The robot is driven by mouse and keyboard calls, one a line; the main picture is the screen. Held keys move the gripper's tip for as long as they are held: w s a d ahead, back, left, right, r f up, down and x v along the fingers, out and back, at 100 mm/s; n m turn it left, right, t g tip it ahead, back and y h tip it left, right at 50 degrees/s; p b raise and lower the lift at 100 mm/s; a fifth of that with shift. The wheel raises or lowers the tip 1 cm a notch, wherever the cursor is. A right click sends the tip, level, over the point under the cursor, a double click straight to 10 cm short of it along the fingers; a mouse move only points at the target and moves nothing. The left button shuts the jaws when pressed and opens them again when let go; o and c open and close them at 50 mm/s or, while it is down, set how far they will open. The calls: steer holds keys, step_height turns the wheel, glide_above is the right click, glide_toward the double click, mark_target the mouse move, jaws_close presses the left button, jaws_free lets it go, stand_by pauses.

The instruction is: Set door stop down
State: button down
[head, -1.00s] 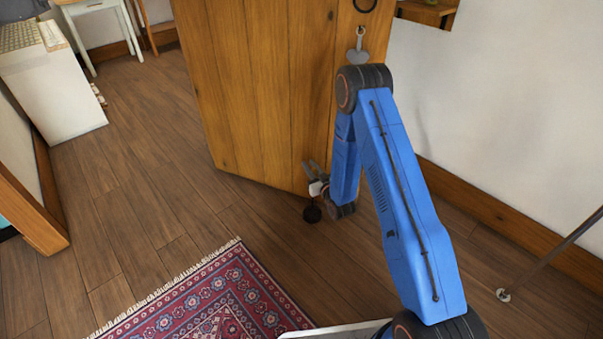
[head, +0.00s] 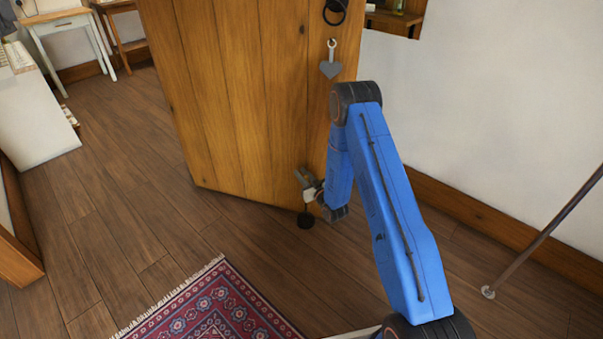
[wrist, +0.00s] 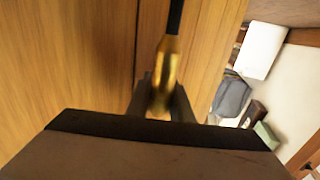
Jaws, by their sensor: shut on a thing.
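My gripper (head: 303,179) is low beside the wooden door (head: 235,100), near its bottom corner. In the wrist view the gripper (wrist: 160,90) is shut on a brass-coloured piece of the door stop (wrist: 168,65), with a black rod running up from it out of frame. In the head view a dark round part of the door stop (head: 305,220) shows just below the gripper, close to the floor in front of the door edge. I cannot tell whether it touches the floor. The fingers hide part of the door stop.
A red patterned rug (head: 222,310) lies in the foreground. Wooden floor (head: 130,210) is clear to the left. A slanted metal pole (head: 540,238) stands at right by the white wall (head: 470,110).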

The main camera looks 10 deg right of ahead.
step_height(320, 180, down, 4)
steer(key=shift+w+d+f, duration=0.1)
steer(key=shift+d+f, duration=0.05)
steer(key=shift+f, duration=0.05)
stand_by(0.4)
steer(key=shift+f, duration=0.1)
steer(key=c, duration=1.9)
jaws_free()
steer(key=shift+o, duration=0.2)
